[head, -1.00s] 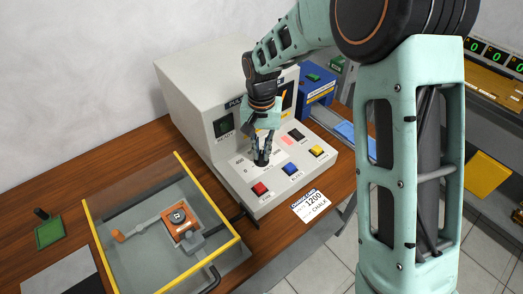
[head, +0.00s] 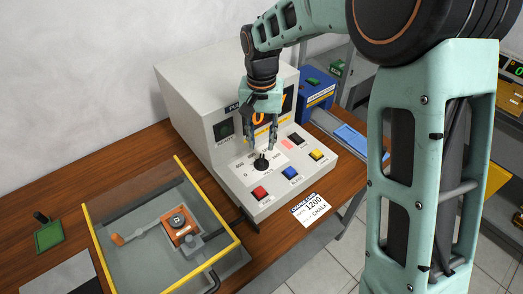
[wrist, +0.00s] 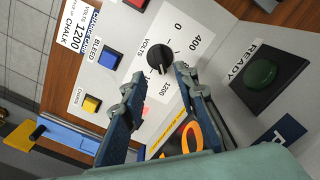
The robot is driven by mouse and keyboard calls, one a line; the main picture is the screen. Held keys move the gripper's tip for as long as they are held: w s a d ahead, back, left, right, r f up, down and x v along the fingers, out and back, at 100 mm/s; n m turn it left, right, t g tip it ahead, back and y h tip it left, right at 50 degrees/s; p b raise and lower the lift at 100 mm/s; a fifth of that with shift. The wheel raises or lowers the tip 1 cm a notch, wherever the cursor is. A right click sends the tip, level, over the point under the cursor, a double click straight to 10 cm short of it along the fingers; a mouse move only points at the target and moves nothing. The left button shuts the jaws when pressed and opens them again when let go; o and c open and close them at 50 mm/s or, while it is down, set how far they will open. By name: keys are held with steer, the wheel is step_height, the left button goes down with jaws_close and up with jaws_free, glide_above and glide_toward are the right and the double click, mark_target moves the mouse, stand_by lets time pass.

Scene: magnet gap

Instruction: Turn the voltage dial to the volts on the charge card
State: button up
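The black voltage dial (head: 262,163) is on the sloped panel of the grey power unit (head: 290,190). In the wrist view the dial (wrist: 160,58) has printed numbers around it; 0, 400 and 1200 are readable. A pale mark on the knob seems to face the 1200 side. The charge card (head: 311,210) lies at the table's front edge and reads 1200 volts and CHALK; it also shows in the wrist view (wrist: 80,30). My gripper (head: 263,147) is open and empty just above the dial, its fingers apart in the wrist view (wrist: 156,78). The orange readout (wrist: 183,143) is partly hidden.
Red (head: 259,193), blue (head: 290,174) and yellow (head: 316,155) buttons sit on the panel near the dial. A clear-lidded, yellow-edged box (head: 238,246) stands to the left. A blue unit (head: 316,95) stands behind on the right.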

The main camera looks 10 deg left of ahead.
mark_target(262, 158)
step_height(262, 158, up, 6)
steer(key=shift+f, duration=0.1)
steer(key=shift+d, duration=0.1)
stand_by(0.4)
